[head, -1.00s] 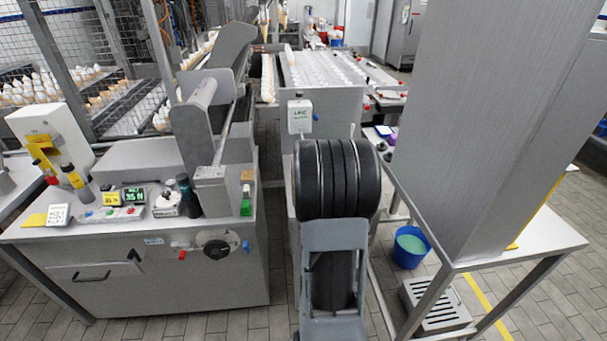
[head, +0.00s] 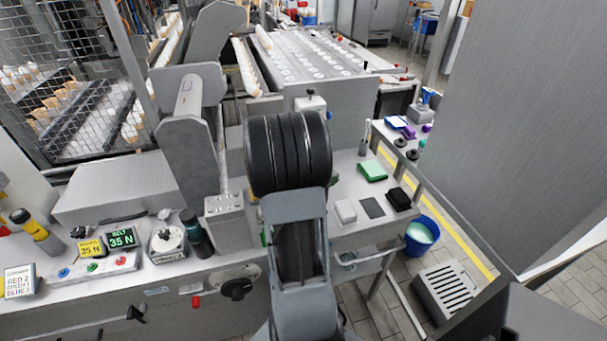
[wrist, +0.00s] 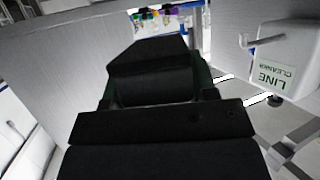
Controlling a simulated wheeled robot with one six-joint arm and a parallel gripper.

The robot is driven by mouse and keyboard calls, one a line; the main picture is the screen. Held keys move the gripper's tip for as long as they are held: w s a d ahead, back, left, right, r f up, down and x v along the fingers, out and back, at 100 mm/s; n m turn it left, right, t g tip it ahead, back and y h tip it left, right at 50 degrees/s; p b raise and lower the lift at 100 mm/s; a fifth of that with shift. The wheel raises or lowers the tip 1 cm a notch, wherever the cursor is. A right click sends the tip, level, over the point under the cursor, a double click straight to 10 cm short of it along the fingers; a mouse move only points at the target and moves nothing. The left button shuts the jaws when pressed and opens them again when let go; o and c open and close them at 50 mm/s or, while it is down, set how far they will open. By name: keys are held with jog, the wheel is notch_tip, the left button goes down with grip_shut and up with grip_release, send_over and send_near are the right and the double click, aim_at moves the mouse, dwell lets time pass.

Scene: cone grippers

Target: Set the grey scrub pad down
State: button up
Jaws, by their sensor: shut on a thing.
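In the wrist view my gripper (wrist: 155,100) is shut on a dark block (wrist: 152,58), which looks like the grey scrub pad. It looks nearly black in the shade, and its far end points up the picture. Narrow dark green edges show on both sides of it. What lies directly under it is hidden. In the head view my own arm hides the gripper and the held pad.
A white worktable (head: 380,228) right of my arm bears a green pad (head: 372,171), a white block (head: 345,211), a flat dark grey piece (head: 372,207) and a black piece (head: 398,199). A blue bucket (head: 421,238) stands on the floor. A tall grey panel (head: 520,120) blocks the right.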

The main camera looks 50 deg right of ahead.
jog(key=w+d+f, duration=0.2)
jog(key=d+f, duration=0.1)
jog(key=w+d+f, duration=0.3)
jog(key=d, duration=0.1)
jog(key=w+d+f, duration=0.3)
jog(key=d, duration=0.1)
jog(key=shift+w+f, duration=0.1)
jog(key=shift+w, duration=0.15)
jog(key=shift+d+f, duration=0.15)
jog(key=shift+f, duration=0.05)
jog(key=shift+w+d+f, duration=0.1)
jog(key=shift+w+f, duration=0.05)
jog(key=shift+f, duration=1.55)
jog(key=shift+f, duration=0.2)
jog(key=o, duration=0.9)
jog(key=shift+r, duration=0.1)
